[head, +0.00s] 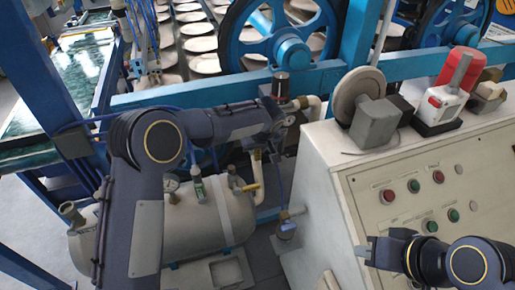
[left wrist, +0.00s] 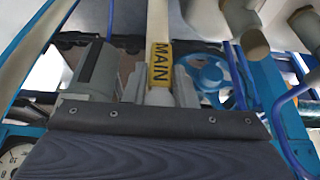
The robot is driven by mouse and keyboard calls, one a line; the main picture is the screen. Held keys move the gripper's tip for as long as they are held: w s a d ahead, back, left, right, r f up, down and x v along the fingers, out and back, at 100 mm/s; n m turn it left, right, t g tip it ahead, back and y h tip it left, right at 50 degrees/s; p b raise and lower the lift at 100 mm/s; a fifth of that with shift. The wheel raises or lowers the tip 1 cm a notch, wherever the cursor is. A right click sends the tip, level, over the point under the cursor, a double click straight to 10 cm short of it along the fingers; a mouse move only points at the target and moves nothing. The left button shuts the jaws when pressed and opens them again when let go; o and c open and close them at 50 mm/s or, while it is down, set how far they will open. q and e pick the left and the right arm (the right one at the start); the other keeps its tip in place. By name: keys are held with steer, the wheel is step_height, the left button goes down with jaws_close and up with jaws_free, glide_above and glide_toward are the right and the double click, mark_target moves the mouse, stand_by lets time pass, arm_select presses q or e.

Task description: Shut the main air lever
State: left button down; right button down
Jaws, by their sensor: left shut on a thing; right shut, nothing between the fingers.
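The main air lever (left wrist: 160,66), marked with a yellow MAIN label, shows in the left wrist view at the upper middle. My left gripper (left wrist: 160,92) is shut on it, with one finger on each side just below the label. In the head view my left gripper (head: 288,110) is at the pipework behind the air tank; the lever is too small and covered there to make out. My right gripper (head: 372,250) is shut and empty, in front of the control cabinet at the lower right.
A white air tank (head: 215,228) with a gauge and small valves lies below my left arm. The cream control cabinet (head: 330,195) with several buttons stands at the right. A blue handwheel (head: 287,50) and frame rise behind. Pipes and hoses crowd the left gripper.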

arm_select(q)
steer(key=shift+y, duration=0.3)
steer(key=shift+s+a+r+m+g+y+p, duration=0.1)
steer(key=shift+g+y, duration=0.05)
steer(key=shift+y, duration=0.25)
steer(key=shift+a+f+m+g+y+p, duration=0.1)
steer(key=shift+g+y, duration=0.1)
steer(key=shift+y, duration=0.2)
steer(key=shift+s+r+m+g+y+p, duration=0.1)
steer(key=shift+g+y, duration=0.05)
steer(key=shift+y, duration=0.25)
steer(key=shift+a+r+m+g+y+p, duration=0.1)
steer(key=shift+a+m+g+y+p, duration=0.15)
steer(key=shift+y, duration=0.55)
steer(key=shift+a+m+g+y+p, duration=0.15)
steer(key=shift+g+y+p, duration=0.1)
steer(key=shift+y, duration=0.55)
steer(key=c, duration=1.2)
jaws_free()
steer(key=shift+c, duration=0.2)
steer(key=shift+r, duration=0.1)
